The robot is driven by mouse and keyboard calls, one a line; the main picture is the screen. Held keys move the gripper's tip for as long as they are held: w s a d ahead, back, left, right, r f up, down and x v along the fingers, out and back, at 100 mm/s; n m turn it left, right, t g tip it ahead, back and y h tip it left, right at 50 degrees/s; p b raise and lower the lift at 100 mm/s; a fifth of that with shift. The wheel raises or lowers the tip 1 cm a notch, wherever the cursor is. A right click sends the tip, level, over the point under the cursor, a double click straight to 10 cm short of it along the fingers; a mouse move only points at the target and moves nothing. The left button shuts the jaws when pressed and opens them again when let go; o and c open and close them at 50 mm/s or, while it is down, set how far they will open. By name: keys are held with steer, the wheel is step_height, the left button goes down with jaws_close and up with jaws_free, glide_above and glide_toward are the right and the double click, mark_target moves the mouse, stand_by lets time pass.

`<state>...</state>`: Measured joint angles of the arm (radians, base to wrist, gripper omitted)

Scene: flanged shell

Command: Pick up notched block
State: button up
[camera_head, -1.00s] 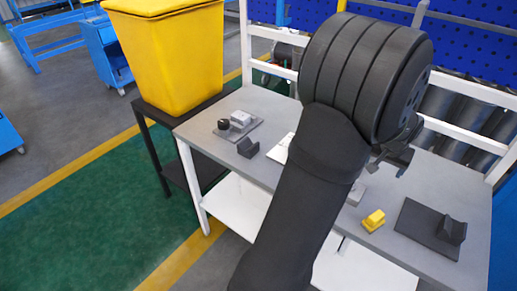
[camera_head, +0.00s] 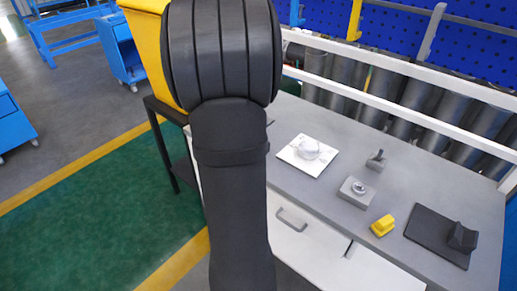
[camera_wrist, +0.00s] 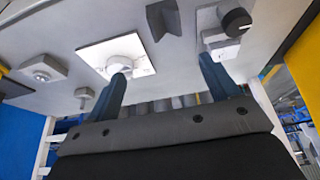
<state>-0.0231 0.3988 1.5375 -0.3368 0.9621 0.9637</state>
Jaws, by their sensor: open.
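A dark grey block with a V-shaped notch (camera_wrist: 165,22), which looks like the notched block, stands on the grey table near the top middle of the wrist view. It is hidden behind my arm in the head view. My gripper (camera_wrist: 163,72) shows in the wrist view with its two blue fingers wide apart and nothing between them. The block lies beyond the fingertips, roughly in line with the gap, and apart from them. My gripper is hidden behind my arm in the head view.
A white plate with a round part (camera_head: 320,163) lies beside the block. A grey block with a round boss (camera_head: 356,193), a small grey posted part (camera_head: 376,160), a yellow block (camera_head: 382,226) and a black plate with an upright piece (camera_head: 430,235) stand rightward. A black knob (camera_wrist: 236,22) is close by.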

steer(key=x, duration=0.5)
steer(key=a+x, duration=0.1)
steer(key=x, duration=1)
steer(key=shift+w+a+f, duration=0.2)
steer(key=shift+f, duration=0.35)
steer(key=shift+r, duration=0.1)
jaws_close()
